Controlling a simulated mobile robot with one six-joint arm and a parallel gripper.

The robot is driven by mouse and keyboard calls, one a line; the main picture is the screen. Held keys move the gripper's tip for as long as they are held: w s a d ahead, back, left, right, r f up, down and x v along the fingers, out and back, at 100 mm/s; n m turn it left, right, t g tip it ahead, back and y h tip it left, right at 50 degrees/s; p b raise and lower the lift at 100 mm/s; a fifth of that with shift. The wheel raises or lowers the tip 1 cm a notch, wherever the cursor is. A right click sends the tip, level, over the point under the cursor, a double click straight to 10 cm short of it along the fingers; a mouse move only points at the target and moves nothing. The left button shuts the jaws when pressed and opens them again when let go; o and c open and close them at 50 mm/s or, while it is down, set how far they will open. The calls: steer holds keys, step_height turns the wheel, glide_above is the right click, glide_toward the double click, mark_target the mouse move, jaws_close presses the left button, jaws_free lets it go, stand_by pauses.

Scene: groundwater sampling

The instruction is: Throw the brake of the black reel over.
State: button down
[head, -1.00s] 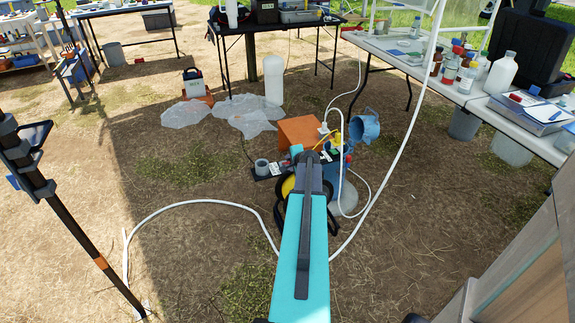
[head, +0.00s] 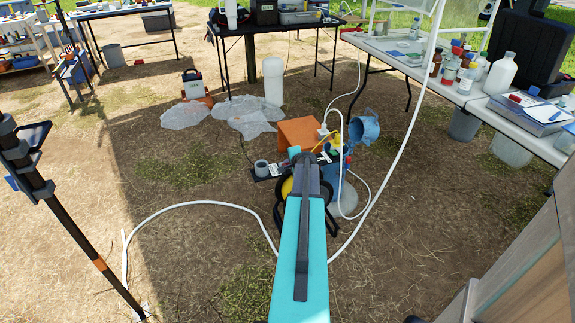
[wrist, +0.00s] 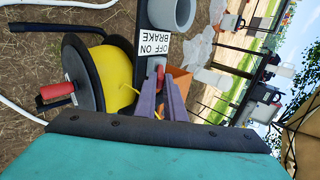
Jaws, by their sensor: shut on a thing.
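The black reel (wrist: 90,62), wound with yellow tape, stands on the left in the wrist view, with a red-handled crank (wrist: 53,92). In the head view the reel (head: 286,188) is largely hidden behind my arm. A white label (wrist: 155,47) reads OFF ON BRAKE. The brake's red lever (wrist: 159,74) shows beside the label, at my fingertips. My gripper (wrist: 161,85) is shut on the lever, which the fingers mostly cover. In the head view my gripper (head: 306,162) is over the reel; its fingertips are hard to make out.
An orange box (head: 298,131), a blue jug (head: 364,127) and a grey cup (head: 262,167) stand close around the reel. A white hose (head: 205,203) loops over the ground. A table with bottles (head: 440,80) is at right. The left foreground ground is mostly clear.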

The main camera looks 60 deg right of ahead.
steer(key=shift+r, duration=0.1)
steer(key=shift+w+d+r+p, duration=0.15)
steer(key=shift+w+r+p, duration=0.1)
steer(key=shift+p, duration=0.7)
steer(key=w+r+p, duration=0.1)
steer(key=p, duration=0.3)
steer(key=shift+d+g+y+p, duration=0.3)
steer(key=shift+d+g, duration=0.1)
steer(key=shift+p, duration=0.35)
steer(key=c, duration=2.5)
jaws_free()
steer(key=w+d+r+p, duration=0.1)
steer(key=p, duration=0.3)
steer(key=shift+g+y, duration=0.3)
steer(key=shift+g, duration=0.1)
steer(key=shift+w+p, duration=0.2)
steer(key=shift+p, duration=0.3)
steer(key=shift+d, duration=0.1)
